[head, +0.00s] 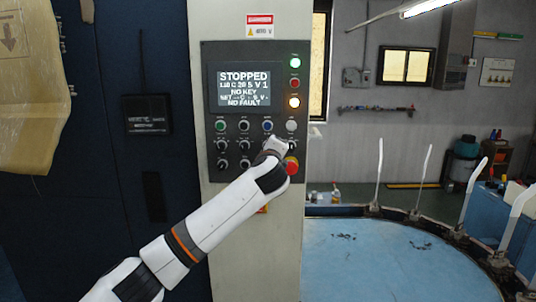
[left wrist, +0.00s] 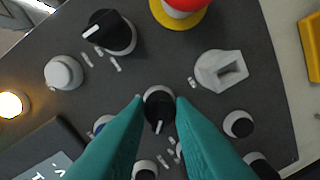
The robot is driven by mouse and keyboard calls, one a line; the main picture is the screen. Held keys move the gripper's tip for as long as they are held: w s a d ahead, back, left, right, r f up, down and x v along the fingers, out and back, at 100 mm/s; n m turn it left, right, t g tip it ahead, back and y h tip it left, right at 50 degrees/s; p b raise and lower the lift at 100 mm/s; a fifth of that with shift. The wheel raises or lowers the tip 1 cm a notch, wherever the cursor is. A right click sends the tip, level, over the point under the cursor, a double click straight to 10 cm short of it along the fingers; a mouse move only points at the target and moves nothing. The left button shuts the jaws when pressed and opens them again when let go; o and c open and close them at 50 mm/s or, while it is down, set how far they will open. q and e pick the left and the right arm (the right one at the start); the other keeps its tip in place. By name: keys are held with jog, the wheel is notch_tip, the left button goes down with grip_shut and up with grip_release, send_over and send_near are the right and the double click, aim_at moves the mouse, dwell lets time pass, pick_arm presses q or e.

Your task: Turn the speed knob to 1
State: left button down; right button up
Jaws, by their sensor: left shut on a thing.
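The control panel (head: 255,60) stands on a pale column, with rows of knobs and buttons below its screen (head: 243,88). The screen reads STOPPED, with "V 1" at the end of its second line, then NO KEY and NO FAULT. My left gripper (head: 277,146) is at the panel's lower right and hides some controls. In the left wrist view, the teal fingers of my left gripper (left wrist: 158,100) are shut on a black knob (left wrist: 158,106), one finger on each side. Its white pointer mark points down in that picture. The knob's label is not readable. My right gripper is not in view.
A red stop button on a yellow ring (left wrist: 185,8), another black knob (left wrist: 108,32), a white button (left wrist: 63,72) and a pale angular fitting (left wrist: 222,70) surround the held knob closely. A round blue table (head: 390,262) with upright white forms stands at right.

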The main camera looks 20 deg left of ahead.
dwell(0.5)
pick_arm(q)
jog(key=c, duration=1.3)
grip_release()
jog(key=shift+o, duration=0.2)
jog(key=shift+s, duration=0.1)
jog(key=b+v, duration=0.5)
jog(key=v, duration=0.6)
jog(key=shift+s, duration=0.35)
jog(key=shift+d, duration=0.1)
